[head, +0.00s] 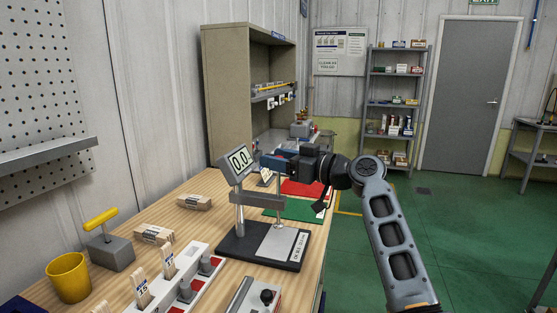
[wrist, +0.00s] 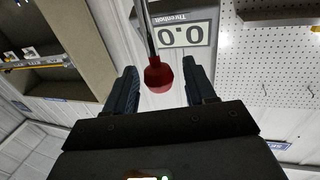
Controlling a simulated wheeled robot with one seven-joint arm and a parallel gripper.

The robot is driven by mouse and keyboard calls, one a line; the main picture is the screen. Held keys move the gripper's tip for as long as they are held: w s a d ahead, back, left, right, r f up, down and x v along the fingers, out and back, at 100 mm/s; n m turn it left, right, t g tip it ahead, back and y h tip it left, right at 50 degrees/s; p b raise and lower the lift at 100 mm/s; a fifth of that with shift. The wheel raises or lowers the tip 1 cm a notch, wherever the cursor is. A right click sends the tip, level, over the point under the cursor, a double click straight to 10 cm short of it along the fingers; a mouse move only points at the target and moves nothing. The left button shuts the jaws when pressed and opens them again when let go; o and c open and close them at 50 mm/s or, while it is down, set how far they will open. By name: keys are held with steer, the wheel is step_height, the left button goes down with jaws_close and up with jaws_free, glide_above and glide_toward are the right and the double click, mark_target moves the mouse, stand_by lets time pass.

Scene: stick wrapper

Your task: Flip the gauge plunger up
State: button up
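The gauge (head: 240,160) stands on a dark base (head: 233,247) on the bench, its display tilted and reading 0.0. The display also shows, upside down, in the wrist view (wrist: 198,34). The plunger's red knob (wrist: 158,77), on a thin metal rod, lies between my gripper's fingers (wrist: 160,84). A gap shows on each side of the knob, so my gripper is open and not clamped on it. In the head view my gripper (head: 268,162) is just right of the display, and I cannot make out the knob there.
A white block (head: 205,275) with red parts holds wooden sticks at the front. A yellow cup (head: 69,278), a yellow-handled block (head: 109,252) and wrapped stick bundles (head: 194,202) lie left. Green (head: 290,210) and red (head: 303,188) mats and a shelf cabinet (head: 228,90) are behind the gauge.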

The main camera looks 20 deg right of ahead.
steer(key=b+v, duration=0.1)
steer(key=v, duration=0.6)
steer(key=shift+s+d+b, duration=0.25)
steer(key=shift+s+b, duration=0.1)
steer(key=shift+b, duration=0.05)
